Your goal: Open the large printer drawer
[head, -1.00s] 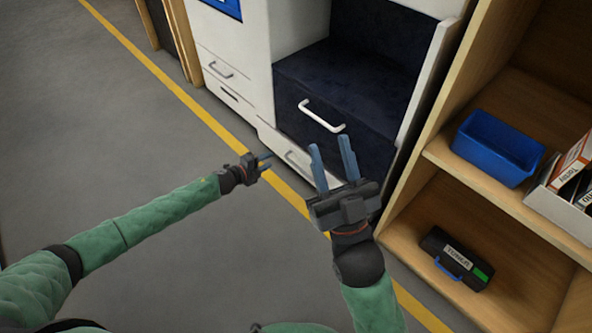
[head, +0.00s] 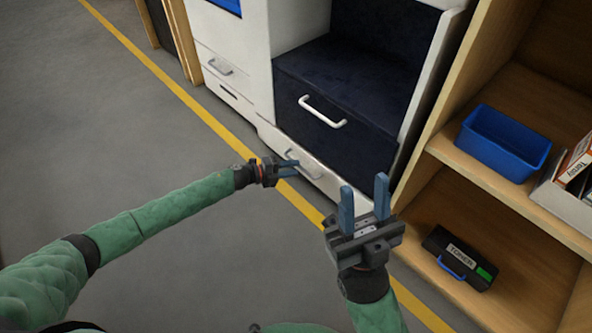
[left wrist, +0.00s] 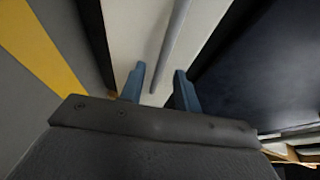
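The printer has a wide dark navy block (head: 335,145) with a white bar handle (head: 322,112) on its front. Below it is a white drawer front (head: 326,178) whose handle is partly hidden behind my left gripper. My left gripper (head: 290,166) is open close in front of that lower drawer. In the left wrist view, a grey bar (left wrist: 172,45) on a white panel runs toward the gap between the two blue fingers (left wrist: 158,85); contact cannot be told. My right gripper (head: 364,198) is open and empty, pointing up. Both drawer fronts look closed.
A smaller white drawer with a handle (head: 221,67) is at the left. A wooden shelf (head: 480,187) stands at the right, holding a blue bin (head: 503,150) and a black toner case (head: 458,262). A yellow line (head: 180,92) crosses the open grey floor.

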